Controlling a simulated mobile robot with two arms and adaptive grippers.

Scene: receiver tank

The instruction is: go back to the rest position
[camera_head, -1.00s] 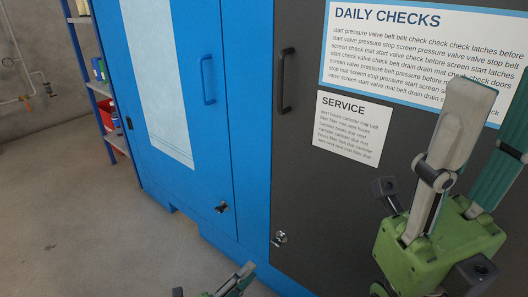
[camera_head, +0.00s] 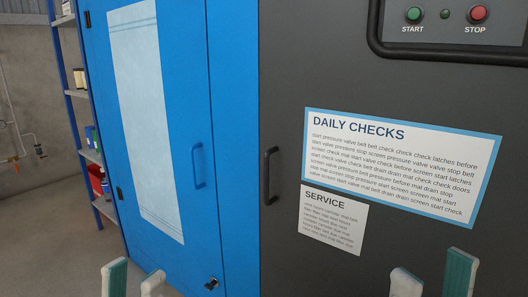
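My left gripper (camera_head: 133,279) shows at the bottom left of the head view, in front of the blue cabinet. Its two grey and teal fingertips point up with a gap between them. My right gripper (camera_head: 433,277) shows at the bottom right, in front of the dark grey panel. Its two fingertips also point up, apart, with nothing between them. The rest of both grippers and both arms is below the picture's edge.
The blue cabinet door (camera_head: 185,80) and the dark panel (camera_head: 285,50) stand shut, each with a handle. Start (camera_head: 413,14) and stop (camera_head: 479,13) buttons sit top right. A blue shelf rack (camera_head: 71,93) and some floor lie at left.

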